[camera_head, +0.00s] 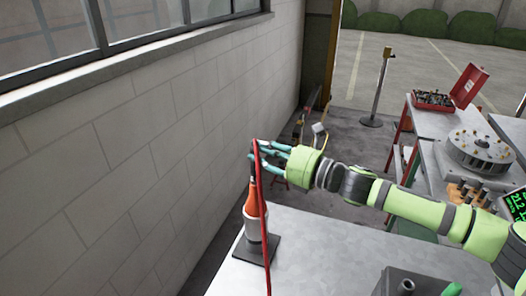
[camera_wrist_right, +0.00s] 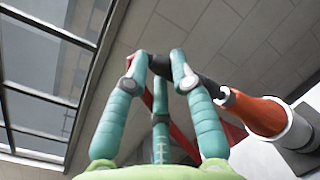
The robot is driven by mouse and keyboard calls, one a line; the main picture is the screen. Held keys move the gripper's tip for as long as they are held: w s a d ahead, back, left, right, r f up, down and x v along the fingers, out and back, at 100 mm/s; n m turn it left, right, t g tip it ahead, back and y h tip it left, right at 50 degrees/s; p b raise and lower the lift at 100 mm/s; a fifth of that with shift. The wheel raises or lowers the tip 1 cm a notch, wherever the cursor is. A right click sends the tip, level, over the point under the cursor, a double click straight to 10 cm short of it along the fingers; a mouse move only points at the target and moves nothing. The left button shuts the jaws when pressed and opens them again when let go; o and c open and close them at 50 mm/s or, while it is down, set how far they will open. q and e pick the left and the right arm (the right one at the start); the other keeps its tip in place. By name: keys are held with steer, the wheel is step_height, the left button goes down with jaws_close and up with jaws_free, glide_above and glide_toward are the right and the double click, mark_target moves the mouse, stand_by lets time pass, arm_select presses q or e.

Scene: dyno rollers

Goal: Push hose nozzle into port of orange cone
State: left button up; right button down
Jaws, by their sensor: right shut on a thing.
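The orange cone (camera_head: 256,204) stands upright on a dark square base at the near table's left corner, with a white band around its lower part. It also shows in the wrist view (camera_wrist_right: 258,113), at the right. My right gripper (camera_head: 256,150) is above the cone, its teal fingers shut on the dark hose nozzle (camera_wrist_right: 205,84). In the wrist view the nozzle's end points at the cone's pale-rimmed top; I cannot tell whether it is inside. The red hose (camera_head: 264,228) hangs down in front of the cone. My left gripper is not in view.
The grey table (camera_head: 320,245) is clear right of the cone. A dark grey box (camera_head: 415,284) sits at its near edge. A block wall (camera_head: 120,160) runs close on the left. At right are a round metal fixture (camera_head: 480,150) and an open red toolbox (camera_head: 467,88).

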steer(key=shift+f+b, duration=0.4)
steer(key=shift+f, duration=0.2)
steer(key=c, duration=1)
jaws_free()
